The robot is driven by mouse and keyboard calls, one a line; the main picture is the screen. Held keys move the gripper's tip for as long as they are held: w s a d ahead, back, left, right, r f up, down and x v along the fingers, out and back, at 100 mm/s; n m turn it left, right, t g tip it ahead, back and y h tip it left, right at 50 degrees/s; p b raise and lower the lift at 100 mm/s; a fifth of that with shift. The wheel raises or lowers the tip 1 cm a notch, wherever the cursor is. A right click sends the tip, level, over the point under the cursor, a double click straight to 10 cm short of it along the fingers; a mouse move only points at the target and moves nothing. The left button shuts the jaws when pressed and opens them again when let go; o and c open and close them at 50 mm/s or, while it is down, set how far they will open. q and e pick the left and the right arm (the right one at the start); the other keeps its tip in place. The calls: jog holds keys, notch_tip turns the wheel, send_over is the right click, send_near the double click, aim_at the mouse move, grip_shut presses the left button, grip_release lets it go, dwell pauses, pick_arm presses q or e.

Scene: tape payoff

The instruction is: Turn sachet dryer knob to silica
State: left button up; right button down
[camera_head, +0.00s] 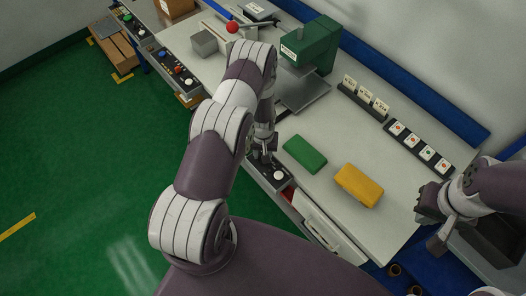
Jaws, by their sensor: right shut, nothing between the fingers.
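My left arm reaches across the middle, and its gripper (264,152) points down at a dark control panel (268,172) on the bench's front edge. A round white knob (279,175) shows on that panel, just right of the gripper. The fingers are small and partly hidden by the arm, so I cannot tell whether they are open or touch anything. Lettering on the panel is too small to read, and I cannot tell which control belongs to the sachet dryer.
A green block (305,154) and a yellow block (359,185) lie on the bench. A green machine (311,45) stands behind. Card holders (365,96) and a marked strip (419,147) line the back. Another control panel (177,70) is at upper left. Green floor is clear at left.

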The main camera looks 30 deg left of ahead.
pick_arm(q)
jog(key=shift+w+a+f, duration=0.1)
grip_shut()
jog(key=m+b, duration=0.3)
jog(key=shift+f, duration=0.15)
jog(key=m, duration=0.1)
jog(key=m+b, duration=0.2)
jog(key=m, duration=0.1)
jog(key=shift+d, duration=0.25)
jog(key=m+b, duration=0.3)
jog(key=m, duration=0.2)
jog(key=shift+d, duration=0.15)
jog(key=m, duration=0.2)
jog(key=m+b, duration=0.1)
jog(key=m, duration=0.1)
jog(key=shift+d+r, duration=0.1)
jog(key=shift+r, duration=0.1)
jog(key=shift+m+b, duration=0.4)
jog(key=shift+m, duration=0.6)
jog(key=shift+r, duration=0.1)
